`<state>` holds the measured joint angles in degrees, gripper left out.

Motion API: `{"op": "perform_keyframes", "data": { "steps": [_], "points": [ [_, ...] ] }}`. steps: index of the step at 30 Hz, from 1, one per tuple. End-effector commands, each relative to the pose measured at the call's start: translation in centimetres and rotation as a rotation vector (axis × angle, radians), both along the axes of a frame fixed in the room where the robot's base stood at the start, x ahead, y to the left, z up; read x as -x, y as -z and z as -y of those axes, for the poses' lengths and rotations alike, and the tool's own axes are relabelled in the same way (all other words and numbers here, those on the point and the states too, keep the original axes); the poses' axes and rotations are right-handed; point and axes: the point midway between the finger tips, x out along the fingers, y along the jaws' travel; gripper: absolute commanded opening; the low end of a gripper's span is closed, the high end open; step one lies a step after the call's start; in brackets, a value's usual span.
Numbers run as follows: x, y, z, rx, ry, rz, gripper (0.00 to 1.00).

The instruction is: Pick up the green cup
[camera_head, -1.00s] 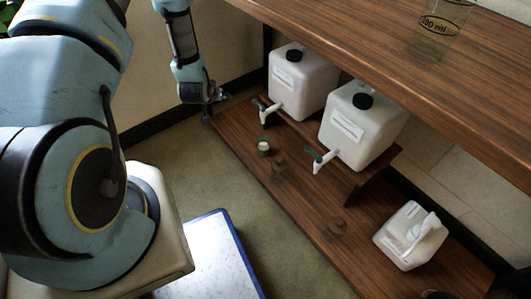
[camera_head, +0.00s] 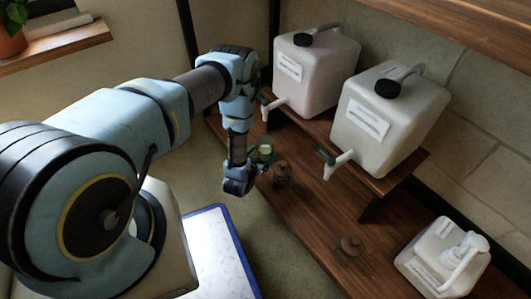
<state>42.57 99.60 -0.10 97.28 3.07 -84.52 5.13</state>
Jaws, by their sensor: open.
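The small green cup (camera_head: 265,149) stands upright on the lower wooden shelf, near the left white container's tap. Its pale top shows, and its lower part is partly hidden. My gripper (camera_head: 254,176) is at the shelf's front edge, just in front of and below the cup in the picture. The jaws are open and small and dark in this view. I cannot tell whether they touch the cup or how far apart they are.
Two white containers (camera_head: 309,75) (camera_head: 386,119) with taps stand on a raised wooden step. A blue-edged white panel (camera_head: 217,262) is below.

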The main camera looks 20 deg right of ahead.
Motion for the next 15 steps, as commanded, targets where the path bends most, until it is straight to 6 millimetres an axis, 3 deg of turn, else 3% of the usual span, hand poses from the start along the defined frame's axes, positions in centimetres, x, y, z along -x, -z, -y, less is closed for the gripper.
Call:
{"op": "perform_keyframes", "data": {
  "steps": [15],
  "points": [
    [-3.8, 1.8, 3.9, 0.000, 0.000, 0.000, 1.00]
  ]
}}
